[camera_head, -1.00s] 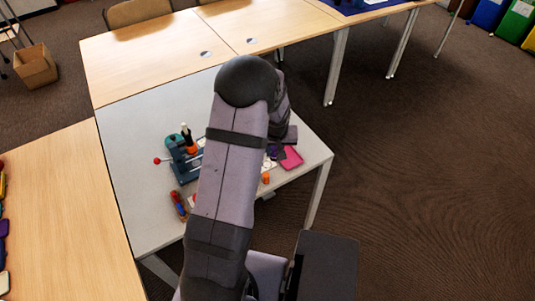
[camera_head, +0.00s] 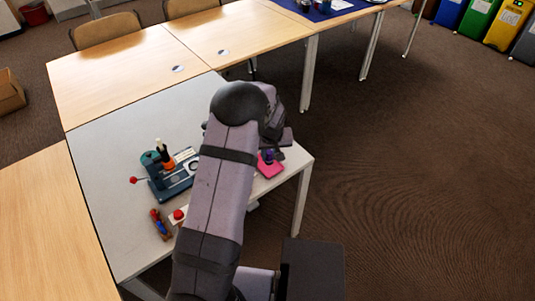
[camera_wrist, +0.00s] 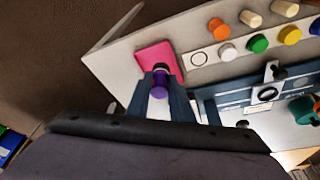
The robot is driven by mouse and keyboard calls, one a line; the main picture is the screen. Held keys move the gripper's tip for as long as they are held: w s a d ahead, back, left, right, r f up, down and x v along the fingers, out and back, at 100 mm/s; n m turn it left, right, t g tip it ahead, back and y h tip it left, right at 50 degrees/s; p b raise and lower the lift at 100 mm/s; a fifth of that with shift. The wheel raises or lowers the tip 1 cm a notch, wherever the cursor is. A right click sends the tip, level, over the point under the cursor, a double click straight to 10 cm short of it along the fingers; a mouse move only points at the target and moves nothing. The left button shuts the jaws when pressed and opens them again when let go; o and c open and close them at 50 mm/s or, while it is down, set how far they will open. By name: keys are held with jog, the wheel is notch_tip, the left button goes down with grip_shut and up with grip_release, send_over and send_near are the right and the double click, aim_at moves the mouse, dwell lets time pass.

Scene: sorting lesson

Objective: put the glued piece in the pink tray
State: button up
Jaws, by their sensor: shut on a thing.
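My gripper (camera_wrist: 161,80) is shut on a purple piece (camera_wrist: 159,90), which has a dark part at its far end. The pink tray (camera_wrist: 153,54) lies flat on the white table just beyond the fingertips in the wrist view. My arm hides part of the table in the head view.
A blue-grey fixture (camera_head: 172,180) stands left of my arm. A red-and-blue item (camera_head: 159,224) lies near the front edge.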

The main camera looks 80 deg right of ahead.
aim_at(270, 162)
jog(key=shift+f+b, duration=1.75)
jog(key=shift+f, duration=0.9)
jog(key=shift+f+b, duration=0.3)
jog(key=shift+b, duration=0.3)
dwell(0.3)
jog(key=o, duration=1.2)
jog(key=shift+r, duration=0.1)
jog(key=shift+r+p, duration=2.35)
jog(key=shift+r, duration=1.05)
